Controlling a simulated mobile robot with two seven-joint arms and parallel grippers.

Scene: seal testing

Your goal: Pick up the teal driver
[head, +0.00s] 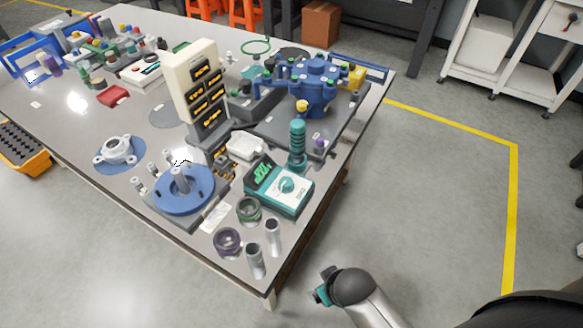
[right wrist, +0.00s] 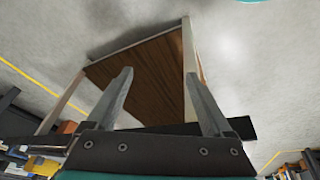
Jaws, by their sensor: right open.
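The teal driver (head: 297,146) has a ribbed teal handle and stands upright near the right edge of the workbench (head: 165,227), just behind a teal-and-white meter (head: 279,188). My right arm comes in at the bottom of the head view, off the bench's front right edge and well apart from the driver. Its fingers cannot be made out there. In the right wrist view my right gripper (right wrist: 158,74) is open with nothing between its fingers. The wooden underside of a table shows beyond them; the driver is not in that view. My left gripper is not in view.
Near the driver are a blue fixture (head: 314,88) on a dark plate, a white box (head: 245,146) and a cream panel (head: 192,75). Dark rings and metal cylinders (head: 255,261) stand at the front corner. Open floor (head: 430,200) lies right of the bench.

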